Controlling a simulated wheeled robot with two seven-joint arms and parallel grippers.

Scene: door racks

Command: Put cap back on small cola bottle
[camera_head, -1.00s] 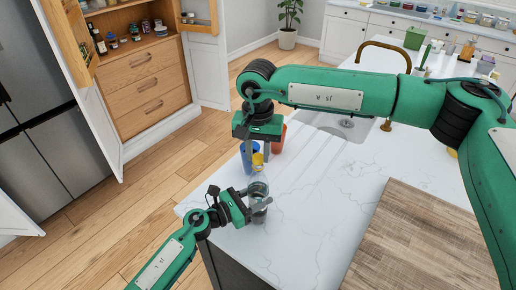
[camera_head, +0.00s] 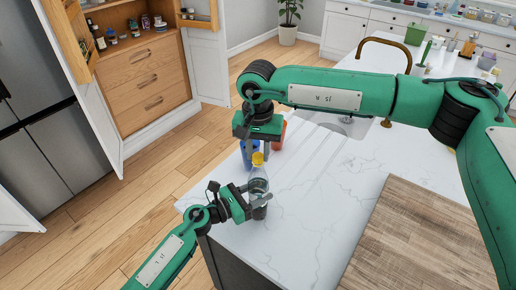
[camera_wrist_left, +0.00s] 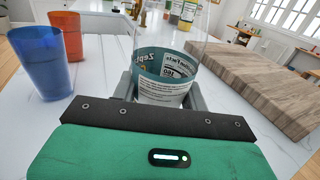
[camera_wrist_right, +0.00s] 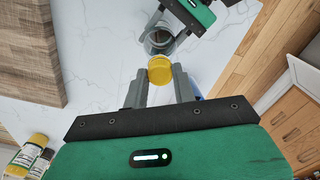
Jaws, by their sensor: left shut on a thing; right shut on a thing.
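The small cola bottle (camera_head: 258,186) is clear with a dark lower part and stands near the counter's left edge. My left gripper (camera_head: 256,204) is shut around its lower body. In the left wrist view its teal and white label (camera_wrist_left: 165,82) sits between the fingers. The yellow cap (camera_head: 257,158) is held by my right gripper (camera_head: 257,150), right at the bottle's top. In the right wrist view the cap (camera_wrist_right: 160,68) is between the fingertips, with the bottle (camera_wrist_right: 158,40) beyond it. I cannot tell whether the cap touches the neck.
A blue cup (camera_wrist_left: 40,62) and an orange cup (camera_wrist_left: 67,36) stand close behind the bottle. A wooden board (camera_head: 425,240) lies at the counter's front right. The white countertop (camera_head: 320,200) between is clear. A sink and brass tap (camera_head: 385,43) are at the back.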

